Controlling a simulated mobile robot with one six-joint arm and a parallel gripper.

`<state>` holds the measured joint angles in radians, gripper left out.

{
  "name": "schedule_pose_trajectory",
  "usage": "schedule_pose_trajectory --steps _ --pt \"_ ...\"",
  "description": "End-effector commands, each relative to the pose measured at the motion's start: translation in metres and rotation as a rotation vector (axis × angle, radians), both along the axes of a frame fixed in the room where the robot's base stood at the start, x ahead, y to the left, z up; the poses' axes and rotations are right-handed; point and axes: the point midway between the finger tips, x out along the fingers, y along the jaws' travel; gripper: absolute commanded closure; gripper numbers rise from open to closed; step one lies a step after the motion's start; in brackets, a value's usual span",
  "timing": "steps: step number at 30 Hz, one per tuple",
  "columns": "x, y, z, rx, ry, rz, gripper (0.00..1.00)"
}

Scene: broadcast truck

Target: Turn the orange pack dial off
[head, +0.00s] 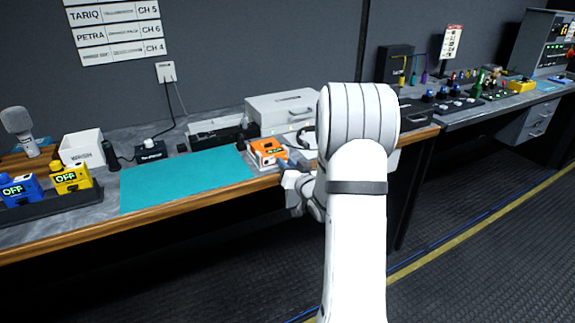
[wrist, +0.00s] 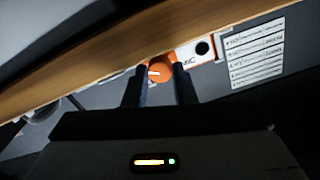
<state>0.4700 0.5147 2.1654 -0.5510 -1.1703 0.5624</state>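The orange pack (head: 266,148) sits near the front edge of the bench, right of the teal mat, with its front partly covered by my gripper (head: 287,166). In the wrist view, the orange dial (wrist: 158,73) with a pale pointer mark lies between the two dark fingertips of my gripper (wrist: 159,76). One finger is on each side of the dial, very close to it. I cannot tell whether they press on it. The pointer mark lies roughly level, toward the left in that view. The pack's display is too small to read.
A blue pack (head: 18,190) and a yellow pack (head: 72,178), both reading OFF, stand in a dark tray at left. A teal mat (head: 180,180) lies clear. Grey cases (head: 283,107) stand behind the orange pack. The wooden bench edge (head: 130,222) runs along the front.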

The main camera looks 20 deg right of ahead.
Motion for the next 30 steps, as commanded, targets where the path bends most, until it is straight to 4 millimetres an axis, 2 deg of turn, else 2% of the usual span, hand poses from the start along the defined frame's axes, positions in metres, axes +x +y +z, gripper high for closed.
schedule_pose_trajectory --steps 6,14,30 --pt "-0.0001 0.0004 -0.0002 0.000 0.001 0.000 0.99" --pt "-0.0001 0.0007 -0.0033 -0.041 -0.001 0.001 0.99" --pt "0.0001 0.0012 -0.0050 -0.381 -0.014 0.002 0.99"
